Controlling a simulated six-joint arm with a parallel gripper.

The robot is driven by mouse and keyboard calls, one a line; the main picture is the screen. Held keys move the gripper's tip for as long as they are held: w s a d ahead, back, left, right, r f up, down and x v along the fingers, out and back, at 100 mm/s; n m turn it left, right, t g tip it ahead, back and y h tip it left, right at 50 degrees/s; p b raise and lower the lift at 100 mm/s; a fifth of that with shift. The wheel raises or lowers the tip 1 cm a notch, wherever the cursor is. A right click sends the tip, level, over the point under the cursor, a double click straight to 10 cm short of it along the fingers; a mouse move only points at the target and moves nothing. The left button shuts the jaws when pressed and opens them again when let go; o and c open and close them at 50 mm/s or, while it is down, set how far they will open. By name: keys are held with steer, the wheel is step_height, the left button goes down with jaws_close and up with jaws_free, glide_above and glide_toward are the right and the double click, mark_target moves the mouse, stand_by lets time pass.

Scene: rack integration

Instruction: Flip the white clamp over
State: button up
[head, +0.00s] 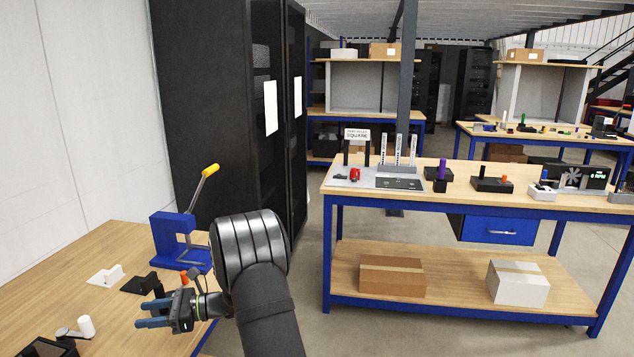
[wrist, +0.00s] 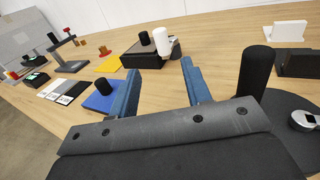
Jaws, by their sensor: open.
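The white clamp (head: 106,275) appears to be the small white L-shaped piece on the left wooden bench in the head view. It also shows at the upper right of the wrist view (wrist: 290,31), standing on the bench with a flat plate upright. My gripper (head: 152,313) is above the near part of the bench, apart from the clamp, with its blue fingers pointing left. In the wrist view my gripper (wrist: 160,78) is open, with nothing held between the fingers.
A similar black piece (head: 141,285) lies right of the clamp. A blue press (head: 178,240) with a yellow-tipped lever stands behind. In the wrist view, a black post (wrist: 255,70) rises close to the right finger.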

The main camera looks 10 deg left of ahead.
mark_target(84, 329)
steer(key=w+d+r+t+h, duration=0.1)
steer(key=w+d+t, duration=0.1)
steer(key=w+d, duration=0.2)
steer(key=w+d+r+n+t+h, duration=0.1)
steer(key=w+d+t+h, duration=0.1)
steer(key=d, duration=0.8)
steer(key=w+d+r+t+h, duration=0.2)
steer(key=w+d+t, duration=0.1)
steer(key=w+d, duration=0.3)
steer(key=shift+d+n+t, duration=0.4)
steer(key=shift+d, duration=0.25)
